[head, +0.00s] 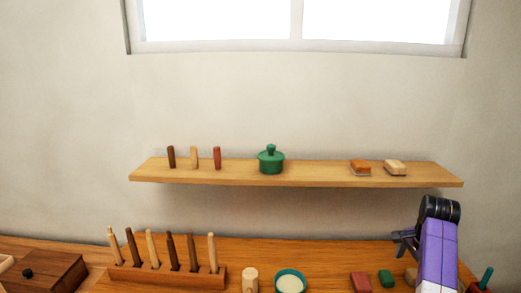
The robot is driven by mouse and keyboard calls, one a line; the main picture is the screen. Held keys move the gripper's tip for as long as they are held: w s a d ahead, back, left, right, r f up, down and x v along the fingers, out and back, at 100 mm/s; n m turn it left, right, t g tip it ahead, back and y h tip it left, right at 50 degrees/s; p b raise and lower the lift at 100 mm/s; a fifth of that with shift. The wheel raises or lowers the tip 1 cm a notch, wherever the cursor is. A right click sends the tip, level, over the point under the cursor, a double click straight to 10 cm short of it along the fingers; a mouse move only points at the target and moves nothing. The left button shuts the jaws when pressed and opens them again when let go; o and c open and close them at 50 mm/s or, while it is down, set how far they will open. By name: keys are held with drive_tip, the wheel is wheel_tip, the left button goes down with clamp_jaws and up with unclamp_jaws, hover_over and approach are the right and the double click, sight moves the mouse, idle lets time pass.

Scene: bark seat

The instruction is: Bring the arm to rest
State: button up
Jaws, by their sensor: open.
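My arm rises at the right of the head view, with a purple link and a black joint at its top. My gripper (402,241) shows as a small dark shape left of that joint, above the right part of the wooden table (325,250). It is open, and I see nothing between its fingers. Part of it is hidden behind the arm.
A wall shelf (320,172) holds a green lidded pot (271,160), several pegs and two blocks. On the table stand a peg rack (165,278), a wooden box (45,272), a teal bowl (290,281), a pale cylinder (250,279), and red (360,282) and green (386,278) blocks.

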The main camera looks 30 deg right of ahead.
drive_tip(key=w+d+r+n+t+h, duration=0.2)
drive_tip(key=d+h, duration=0.1)
drive_tip(key=d, duration=0.1)
drive_tip(key=s+a+f+n+t+h+b, duration=0.15)
drive_tip(key=a+n+t, duration=0.5)
drive_tip(key=a, duration=0.75)
drive_tip(key=s+a+n+t+h+b, duration=0.15)
drive_tip(key=a+n+t, duration=0.5)
drive_tip(key=a, duration=0.75)
drive_tip(key=s+a+r+n+t+y+b, duration=0.15)
drive_tip(key=s+a+n+y, duration=0.4)
drive_tip(key=s+a, duration=1)
drive_tip(key=s+a+f+n+g+y+b, duration=0.2)
drive_tip(key=s+a+f+g, duration=0.1)
drive_tip(key=s+a, duration=0.4)
drive_tip(key=shift+s+a+y, duration=0.3)
drive_tip(key=shift+s+y, duration=0.05)
drive_tip(key=shift+s, duration=0.85)
